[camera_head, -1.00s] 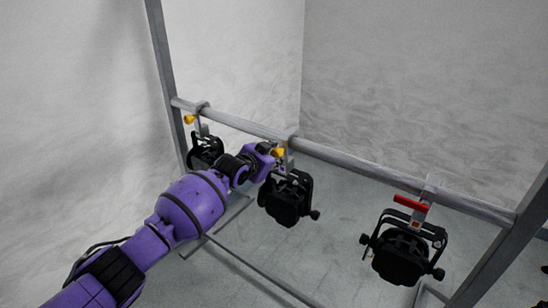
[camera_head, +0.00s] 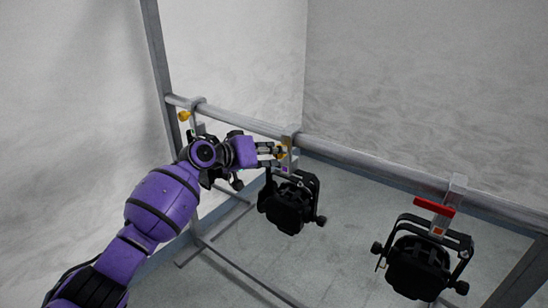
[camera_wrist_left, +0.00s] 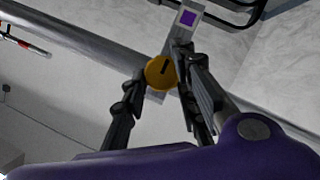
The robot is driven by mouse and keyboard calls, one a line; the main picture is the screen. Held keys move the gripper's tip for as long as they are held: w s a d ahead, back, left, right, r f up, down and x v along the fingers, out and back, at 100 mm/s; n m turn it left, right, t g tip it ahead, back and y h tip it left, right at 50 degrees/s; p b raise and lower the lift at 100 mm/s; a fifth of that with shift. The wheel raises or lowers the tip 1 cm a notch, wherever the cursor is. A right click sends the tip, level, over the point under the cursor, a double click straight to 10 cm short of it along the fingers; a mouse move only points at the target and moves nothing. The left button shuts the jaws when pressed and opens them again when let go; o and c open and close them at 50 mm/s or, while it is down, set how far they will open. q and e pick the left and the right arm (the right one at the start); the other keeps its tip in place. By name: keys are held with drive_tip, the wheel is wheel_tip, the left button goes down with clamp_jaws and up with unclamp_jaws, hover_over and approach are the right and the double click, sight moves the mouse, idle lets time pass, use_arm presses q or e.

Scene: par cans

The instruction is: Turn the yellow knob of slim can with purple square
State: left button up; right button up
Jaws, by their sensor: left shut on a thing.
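The slim can with the purple square (camera_head: 288,205) is black and hangs from the rail in the middle of the head view. Its purple square (camera_wrist_left: 187,17) shows on the clamp at the top of the left wrist view. The yellow knob (camera_wrist_left: 160,72) is round with a dark slot and sits on that clamp. My left gripper (camera_head: 275,152) reaches it from the left. In the left wrist view its two dark fingers (camera_wrist_left: 161,78) stand on either side of the knob, shut on it. My right gripper is not in view.
A grey rail (camera_head: 345,155) runs across the frame. A can with a red handle (camera_head: 434,207) and an orange square hangs at right. Another yellow knob (camera_head: 184,116) is at the rail's left end; its can is mostly hidden behind my arm.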

use_arm(q)
drive_tip(key=n+h+b, duration=0.1)
drive_tip(key=n, duration=0.1)
drive_tip(key=n+h+b, duration=0.1)
drive_tip(key=n+h, duration=0.1)
drive_tip(key=n, duration=0.1)
drive_tip(key=n+h+b, duration=0.1)
drive_tip(key=n+b, duration=0.1)
drive_tip(key=n, duration=0.1)
drive_tip(key=shift+w+a, duration=0.25)
drive_tip(key=shift+w+r, duration=0.1)
idle(0.6)
drive_tip(key=o, duration=1)
drive_tip(key=v, duration=1.2)
drive_tip(key=shift+a+f, duration=0.1)
drive_tip(key=shift+f, duration=0.2)
